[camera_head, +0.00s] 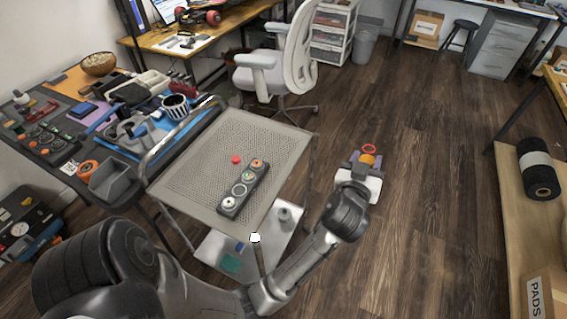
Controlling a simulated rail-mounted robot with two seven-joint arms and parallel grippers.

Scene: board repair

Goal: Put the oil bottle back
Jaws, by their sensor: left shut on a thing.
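My left arm reaches from the bottom left past the front of the wheeled cart. Its white gripper (364,171) is out over the floor, right of the cart, pointing away from me. It is shut on a small orange thing with a red ring at its far end, which I take to be the oil bottle (368,158). Most of the bottle is hidden by the gripper, so its full shape and tilt cannot be told. My right gripper is not in view.
The cart's mesh top (195,165) carries a button box (243,188) and a small red piece (236,159). A cluttered workbench with a grey bin (112,181) stands left. A white chair (288,65) is behind the cart. A wooden table with a black roll (540,175) stands right.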

